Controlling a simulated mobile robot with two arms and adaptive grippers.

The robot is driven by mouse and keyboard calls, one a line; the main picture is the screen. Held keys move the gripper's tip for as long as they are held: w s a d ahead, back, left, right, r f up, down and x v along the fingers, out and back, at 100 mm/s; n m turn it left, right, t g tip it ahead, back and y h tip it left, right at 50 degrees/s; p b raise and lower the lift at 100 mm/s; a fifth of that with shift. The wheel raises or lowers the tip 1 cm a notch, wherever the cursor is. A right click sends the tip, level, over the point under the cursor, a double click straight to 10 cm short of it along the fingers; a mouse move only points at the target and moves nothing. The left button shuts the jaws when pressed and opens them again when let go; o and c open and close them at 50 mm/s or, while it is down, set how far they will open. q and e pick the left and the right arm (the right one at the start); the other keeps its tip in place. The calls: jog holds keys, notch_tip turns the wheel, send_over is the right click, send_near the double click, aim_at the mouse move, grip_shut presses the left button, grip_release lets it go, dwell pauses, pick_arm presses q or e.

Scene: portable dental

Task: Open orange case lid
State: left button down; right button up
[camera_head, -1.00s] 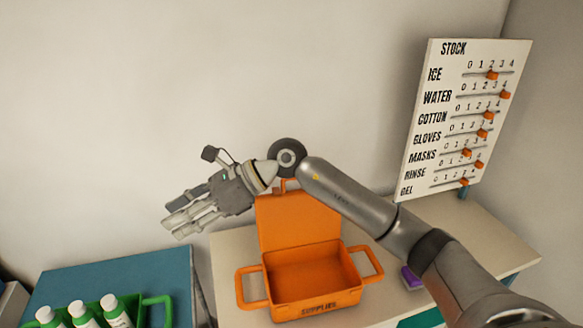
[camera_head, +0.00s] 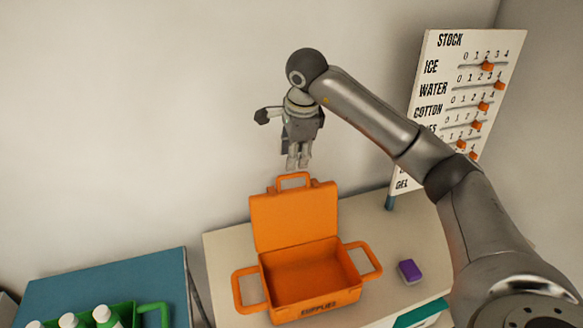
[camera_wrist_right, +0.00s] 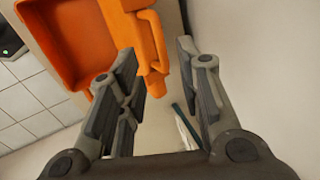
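The orange case (camera_head: 308,291), marked SUPPLIES, stands on the pale table with its empty inside showing. Its lid (camera_head: 294,217) stands raised at the back, with a handle (camera_head: 293,178) on its upper edge. My right gripper (camera_head: 298,163) points down just above the lid handle, apart from it and empty. In the right wrist view, the fingers of my right gripper (camera_wrist_right: 158,55) are spread, with the orange lid (camera_wrist_right: 128,22) and its handle (camera_wrist_right: 155,82) beyond them. My left gripper is not in view.
A purple-and-white block (camera_head: 409,271) lies right of the case. The STOCK board (camera_head: 450,110) stands at the right, partly behind my right arm. A green crate (camera_head: 122,312) with white bottles sits on the blue table (camera_head: 150,270) at the left.

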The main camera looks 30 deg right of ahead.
aim_at(291, 175)
jog(key=p+x, duration=0.1)
jog(key=x, duration=0.5)
jog(key=shift+f, duration=0.4)
grip_shut()
jog(key=shift+w, duration=0.1)
